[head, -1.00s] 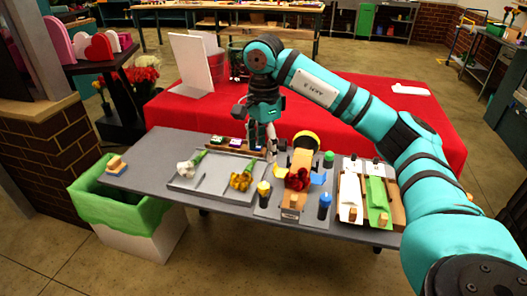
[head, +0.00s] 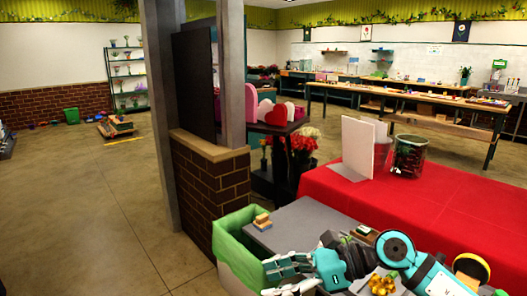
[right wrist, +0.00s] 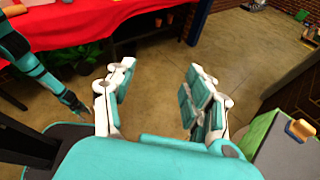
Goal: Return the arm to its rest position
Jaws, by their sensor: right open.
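Yellow flowers (head: 381,284) show beside the arm, partly cut off. My left gripper does not show in the head view. A teal arm, seemingly my left, hangs at the left of the right wrist view, its dark end (right wrist: 74,103) too small to read.
The red-covered table (head: 440,205) lies behind, with a white board (head: 357,147). Open floor lies left.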

